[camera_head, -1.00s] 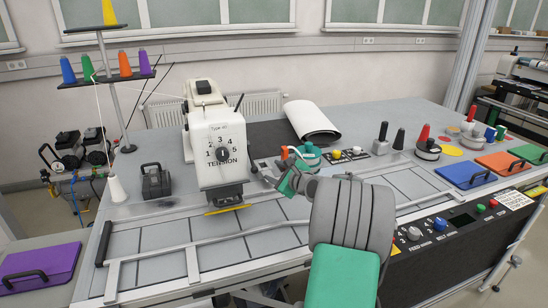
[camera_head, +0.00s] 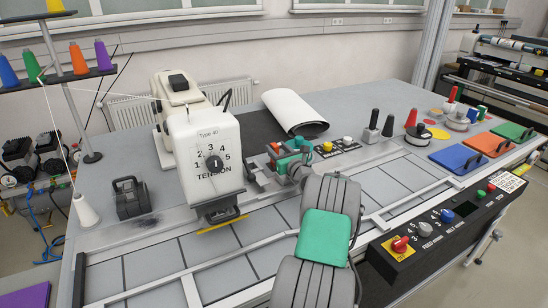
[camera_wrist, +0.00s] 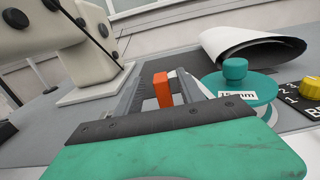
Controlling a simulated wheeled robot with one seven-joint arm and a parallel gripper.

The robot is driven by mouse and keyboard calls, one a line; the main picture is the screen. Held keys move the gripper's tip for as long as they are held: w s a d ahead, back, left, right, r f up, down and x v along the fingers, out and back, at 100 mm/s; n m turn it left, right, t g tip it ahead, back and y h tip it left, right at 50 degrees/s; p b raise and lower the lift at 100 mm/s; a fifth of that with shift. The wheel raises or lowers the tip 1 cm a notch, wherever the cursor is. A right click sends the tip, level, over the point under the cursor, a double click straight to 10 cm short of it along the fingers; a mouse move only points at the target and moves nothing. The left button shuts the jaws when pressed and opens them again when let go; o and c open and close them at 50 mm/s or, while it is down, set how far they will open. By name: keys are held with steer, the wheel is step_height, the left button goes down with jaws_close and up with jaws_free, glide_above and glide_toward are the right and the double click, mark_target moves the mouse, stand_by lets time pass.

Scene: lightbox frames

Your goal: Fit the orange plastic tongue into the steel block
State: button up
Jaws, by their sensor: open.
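The orange tongue (camera_wrist: 162,88) stands upright between the two grey fingers of my gripper (camera_wrist: 160,82) in the wrist view. The fingers are apart, with gaps showing beside the tongue, and its lower end is hidden by my gripper's dark front plate. In the head view the orange tongue (camera_head: 275,147) is a small patch beside my gripper (camera_head: 264,160), just right of the white tension machine. I cannot clearly make out the steel block; grey metal parts around my gripper overlap there.
A teal round piece labelled "15 mm" (camera_wrist: 236,88) stands close right of my gripper. The white tension machine (camera_head: 205,150) stands left. A white roll (camera_head: 295,112) lies behind. Coloured pads (camera_head: 458,158) lie at the far right. The panelled table front is mostly clear.

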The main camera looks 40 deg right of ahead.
steer(key=shift+x, duration=1.1)
steer(key=shift+d, duration=0.1)
steer(key=shift+c, duration=0.5)
jaws_close()
